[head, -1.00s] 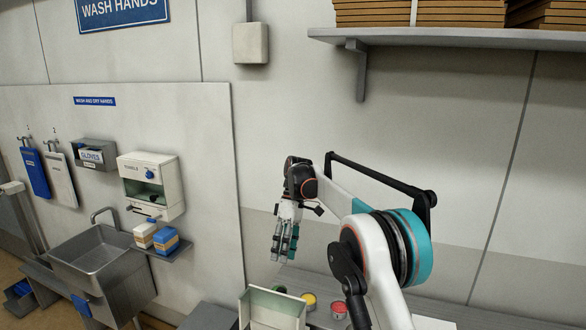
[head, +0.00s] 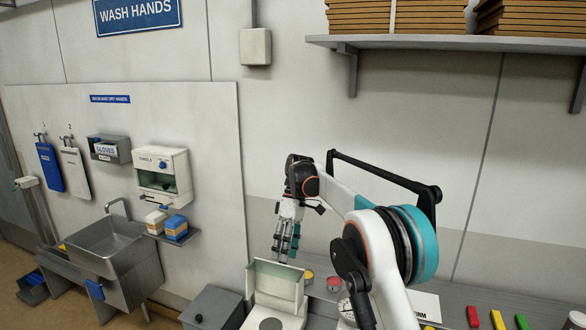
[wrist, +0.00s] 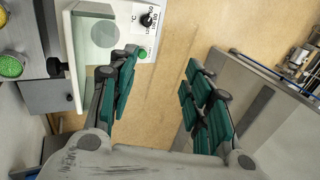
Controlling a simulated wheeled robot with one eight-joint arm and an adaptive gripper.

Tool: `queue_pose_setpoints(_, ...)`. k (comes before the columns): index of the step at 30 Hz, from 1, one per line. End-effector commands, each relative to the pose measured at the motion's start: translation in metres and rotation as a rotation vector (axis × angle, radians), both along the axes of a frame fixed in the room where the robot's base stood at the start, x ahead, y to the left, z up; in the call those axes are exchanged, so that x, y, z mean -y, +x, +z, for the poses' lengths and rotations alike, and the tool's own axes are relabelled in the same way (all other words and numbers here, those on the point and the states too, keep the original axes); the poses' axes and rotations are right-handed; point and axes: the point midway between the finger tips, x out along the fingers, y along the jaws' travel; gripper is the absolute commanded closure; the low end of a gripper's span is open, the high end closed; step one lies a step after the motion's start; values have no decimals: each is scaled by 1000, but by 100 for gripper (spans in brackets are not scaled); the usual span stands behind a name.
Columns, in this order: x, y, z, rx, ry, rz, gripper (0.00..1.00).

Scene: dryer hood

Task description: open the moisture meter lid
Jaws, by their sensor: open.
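The moisture meter (head: 282,303) is a cream box on the bench, with a dark round plate inside. Its lid (head: 275,284) stands raised, its hollow inner side facing me. In the wrist view the meter (wrist: 141,45) is at upper left, with a pale round plate, a dark knob, a °C scale and a green button. My gripper (head: 286,246) is open and empty, pointing down just behind the raised lid in the head view. In the wrist view my gripper (wrist: 162,72) has its teal fingers wide apart; the left finger overlaps the meter's edge. Contact cannot be told.
A grey box (head: 212,308) stands left of the meter. Lidded tins, including a red one (head: 334,283), are to its right. Red, yellow and green blocks (head: 497,320) lie further right. A sink (head: 115,247) is at left; a shelf (head: 430,42) hangs above.

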Motion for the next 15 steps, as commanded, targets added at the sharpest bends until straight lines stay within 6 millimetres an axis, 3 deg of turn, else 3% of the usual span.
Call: queue_pose_setpoints(15,27,-17,19,89,-42,-139,55)
